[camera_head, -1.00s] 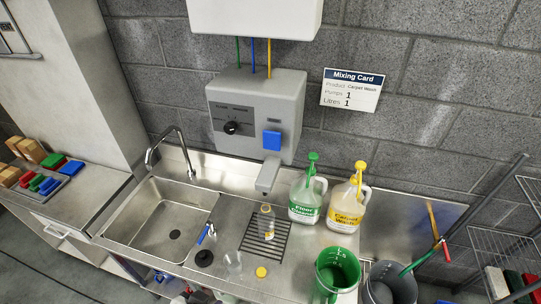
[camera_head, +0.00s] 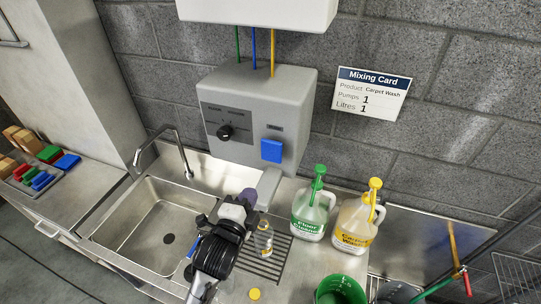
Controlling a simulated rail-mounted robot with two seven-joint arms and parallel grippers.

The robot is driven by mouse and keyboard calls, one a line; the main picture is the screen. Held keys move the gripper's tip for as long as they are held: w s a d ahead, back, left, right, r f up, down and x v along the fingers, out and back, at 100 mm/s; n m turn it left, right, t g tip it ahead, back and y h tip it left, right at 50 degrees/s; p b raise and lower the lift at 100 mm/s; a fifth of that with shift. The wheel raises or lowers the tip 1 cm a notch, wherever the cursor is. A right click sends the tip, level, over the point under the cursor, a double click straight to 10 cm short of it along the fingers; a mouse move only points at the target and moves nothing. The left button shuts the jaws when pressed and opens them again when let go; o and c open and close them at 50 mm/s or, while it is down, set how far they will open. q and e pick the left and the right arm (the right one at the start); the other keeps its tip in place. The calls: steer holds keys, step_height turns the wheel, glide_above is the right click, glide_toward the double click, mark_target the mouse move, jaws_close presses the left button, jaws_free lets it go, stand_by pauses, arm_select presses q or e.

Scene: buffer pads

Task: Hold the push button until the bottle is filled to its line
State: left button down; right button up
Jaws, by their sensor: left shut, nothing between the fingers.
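The blue push button (camera_head: 271,150) is on the front of the grey dispenser (camera_head: 225,148) on the wall. The small clear bottle (camera_head: 265,242) stands on the drain grate (camera_head: 258,266) near the grey spout (camera_head: 267,187). Its fill line and liquid level are too small to read. My left gripper (camera_head: 248,196) is shut and empty, with its tip beside the spout, below the button and apart from it. The gripper and wrist cover part of the grate and counter. My right gripper is not in view.
Floor cleaner (camera_head: 309,222) and carpet wash (camera_head: 350,238) jugs with pump tops stand right of the grate. A green bucket (camera_head: 340,291) is in front of them. The sink (camera_head: 150,225) and tap (camera_head: 172,140) are on the left. The mixing card (camera_head: 371,93) hangs on the wall.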

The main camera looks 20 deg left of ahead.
arm_select(q)
steer(key=shift+r+m, duration=0.3)
steer(key=shift+m, duration=0.8)
steer(key=shift+w, duration=0.15)
steer(key=p, duration=0.3)
glide_toward(272, 153)
steer(key=w, duration=0.5)
steer(key=shift+w, duration=0.15)
steer(key=shift+w+p, duration=0.3)
steer(key=shift+w, duration=0.8)
steer(key=shift+f, duration=0.1)
